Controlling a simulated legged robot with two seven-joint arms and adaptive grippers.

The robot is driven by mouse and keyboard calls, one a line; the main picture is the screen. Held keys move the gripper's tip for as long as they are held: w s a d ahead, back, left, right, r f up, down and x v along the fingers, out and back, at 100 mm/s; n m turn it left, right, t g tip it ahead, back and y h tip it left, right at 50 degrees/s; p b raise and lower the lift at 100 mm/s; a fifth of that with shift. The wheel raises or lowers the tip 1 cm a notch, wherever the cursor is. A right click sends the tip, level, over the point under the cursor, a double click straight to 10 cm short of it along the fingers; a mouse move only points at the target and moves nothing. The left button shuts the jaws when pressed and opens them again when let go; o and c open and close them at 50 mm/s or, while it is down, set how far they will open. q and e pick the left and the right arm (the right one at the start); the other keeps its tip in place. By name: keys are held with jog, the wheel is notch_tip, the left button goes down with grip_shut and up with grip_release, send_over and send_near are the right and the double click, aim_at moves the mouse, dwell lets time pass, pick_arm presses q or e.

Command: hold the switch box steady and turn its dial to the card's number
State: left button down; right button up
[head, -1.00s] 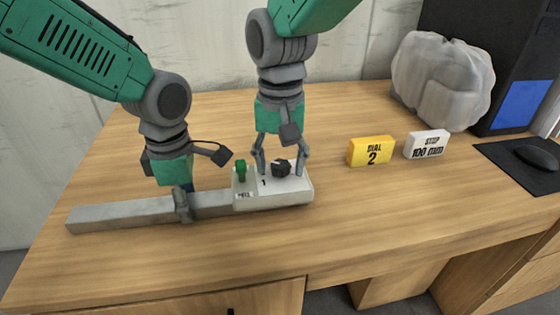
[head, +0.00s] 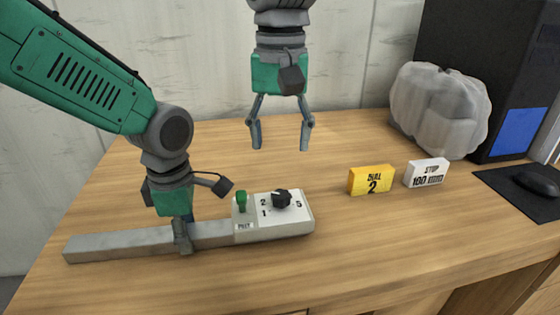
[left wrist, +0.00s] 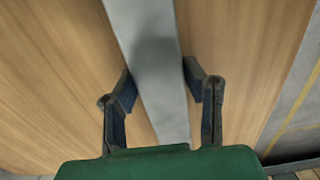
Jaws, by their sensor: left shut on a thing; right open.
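The pale switch box (head: 290,228) lies on the table, with a green knob (head: 241,202) and a black dial (head: 281,199) on top. Numbers 1, 2 and 5 show around the dial; its pointer is too small to read surely. A long grey bar (head: 110,246) extends left from the box. My left gripper (head: 183,238) is shut on this bar; the bar (left wrist: 150,60) also runs between its fingers in the left wrist view. My right gripper (head: 281,146) is open and empty above the dial, clear of it.
A grey plastic-wrapped lump (head: 440,110), a dark computer case (head: 490,50) and a mouse (head: 537,181) on a pad are at the right. The table front is clear.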

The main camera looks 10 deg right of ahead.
jog(key=shift+r, duration=0.5)
pick_arm(q)
jog(key=c, duration=0.9)
grip_release()
jog(key=shift+r, duration=0.1)
